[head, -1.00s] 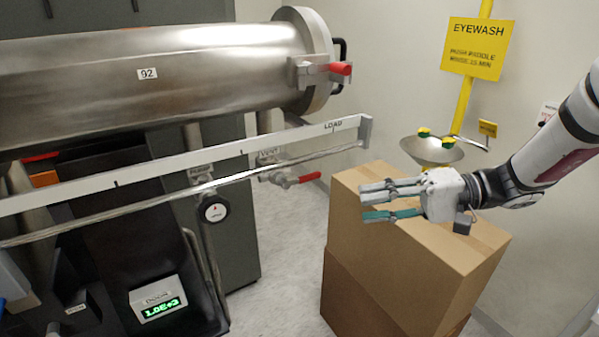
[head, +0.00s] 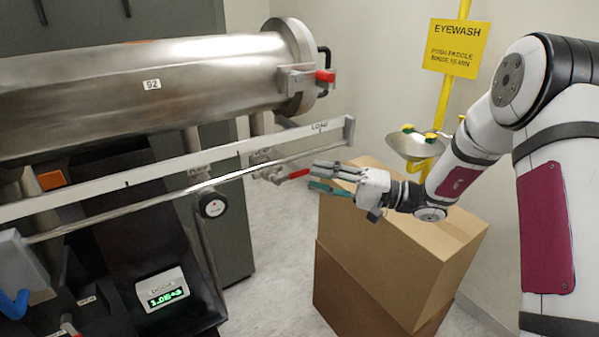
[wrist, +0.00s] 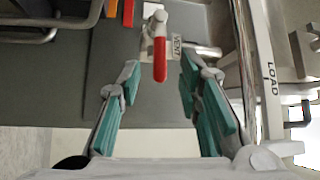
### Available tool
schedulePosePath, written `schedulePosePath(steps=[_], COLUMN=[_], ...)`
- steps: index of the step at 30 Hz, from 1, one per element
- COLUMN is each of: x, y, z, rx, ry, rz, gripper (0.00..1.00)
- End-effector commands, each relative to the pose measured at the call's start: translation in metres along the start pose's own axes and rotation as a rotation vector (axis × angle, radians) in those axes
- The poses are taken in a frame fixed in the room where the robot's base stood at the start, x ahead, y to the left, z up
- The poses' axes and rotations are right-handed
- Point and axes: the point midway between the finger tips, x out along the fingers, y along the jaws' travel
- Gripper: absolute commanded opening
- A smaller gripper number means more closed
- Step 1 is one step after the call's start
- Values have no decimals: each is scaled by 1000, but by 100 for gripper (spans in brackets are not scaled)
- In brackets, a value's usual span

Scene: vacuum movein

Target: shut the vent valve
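The vent valve (head: 262,168) is a metal valve below the long steel chamber, behind the white rail marked LOAD. Its red lever (head: 298,174) points right, towards my gripper (head: 318,174). In the wrist view the red lever (wrist: 159,60) hangs from the valve body beside a VENT label (wrist: 177,48). My gripper (wrist: 159,78) is open, with its teal-padded fingers on either side of the lever in that picture. In the head view the fingertips are close to the lever's free end. I cannot tell whether they touch it. Nothing is held.
The white LOAD rail (head: 180,167) and a thin metal bar (head: 150,206) run just left of my gripper. Stacked cardboard boxes (head: 400,235) stand below my forearm. An eyewash bowl (head: 412,148) is behind.

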Motion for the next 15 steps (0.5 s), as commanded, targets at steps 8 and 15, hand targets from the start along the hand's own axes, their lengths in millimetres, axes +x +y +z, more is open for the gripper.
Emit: schedulePosePath(steps=[8,15], x=[42,52], y=[-1,0], z=[1,0], rx=[1,1], ry=[-2,-1], rz=[-1,0], gripper=[32,32])
